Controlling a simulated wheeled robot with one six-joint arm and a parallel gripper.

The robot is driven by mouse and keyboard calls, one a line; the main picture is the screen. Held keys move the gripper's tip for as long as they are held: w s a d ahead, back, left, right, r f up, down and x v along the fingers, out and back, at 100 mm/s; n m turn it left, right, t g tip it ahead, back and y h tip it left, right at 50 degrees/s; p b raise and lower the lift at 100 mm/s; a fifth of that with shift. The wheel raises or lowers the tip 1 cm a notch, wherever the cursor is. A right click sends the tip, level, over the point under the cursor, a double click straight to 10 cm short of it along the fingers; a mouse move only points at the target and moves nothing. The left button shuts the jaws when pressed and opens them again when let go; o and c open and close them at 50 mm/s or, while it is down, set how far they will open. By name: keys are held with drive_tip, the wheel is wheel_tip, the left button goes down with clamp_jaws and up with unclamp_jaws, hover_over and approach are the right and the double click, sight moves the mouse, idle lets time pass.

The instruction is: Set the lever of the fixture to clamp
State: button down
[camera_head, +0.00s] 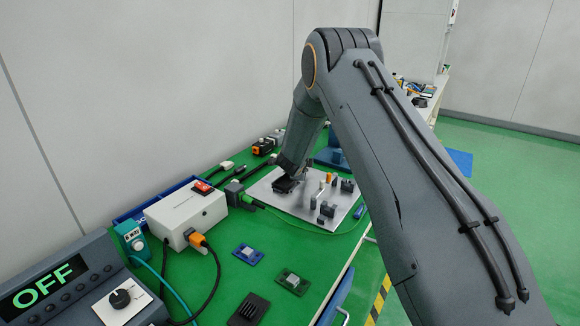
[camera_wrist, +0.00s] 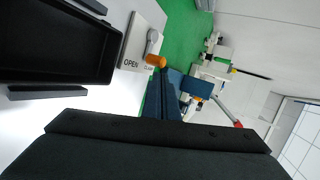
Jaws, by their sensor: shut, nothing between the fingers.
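In the wrist view the fixture has a black, open-topped nest (camera_wrist: 60,45) at the upper left and a pale label plate (camera_wrist: 138,32) beside it. The plate reads OPEN and, partly covered, CLAMP. The lever (camera_wrist: 151,44) is a grey arm with an orange end (camera_wrist: 155,61), which lies over the right end of the CLAMP lettering. In the head view my arm reaches down to the metal plate (camera_head: 291,205); the fingertips are hard to make out.
Several small posts and blocks (camera_head: 326,209) stand on the metal plate. A white box (camera_head: 186,215) with a red switch and cables is to its left. A display reading OFF (camera_head: 42,286) is at the lower left.

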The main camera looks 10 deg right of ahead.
drive_tip(key=shift+a, duration=0.2)
drive_tip(key=shift+w+a, duration=0.2)
drive_tip(key=shift+a, duration=0.35)
drive_tip(key=shift+a+r, duration=0.1)
drive_tip(key=shift+a, duration=0.1)
drive_tip(key=shift+s+a, duration=0.1)
drive_tip(key=shift+s, duration=0.15)
drive_tip(key=s, duration=0.4)
drive_tip(key=shift+s+a+r, duration=0.1)
drive_tip(key=shift+a+r, duration=0.05)
drive_tip(key=shift+a, duration=0.15)
drive_tip(key=shift+s+d+r, duration=0.35)
drive_tip(key=shift+s+d, duration=0.05)
drive_tip(key=shift+s, duration=0.25)
drive_tip(key=shift+s+d+r, duration=0.3)
drive_tip(key=shift+s+d, duration=0.05)
drive_tip(key=shift+s, duration=0.25)
drive_tip(key=b+v, duration=0.1)
drive_tip(key=v, duration=0.4)
drive_tip(key=shift+s, duration=0.2)
drive_tip(key=shift+s+r, duration=0.35)
drive_tip(key=shift+s, duration=0.25)
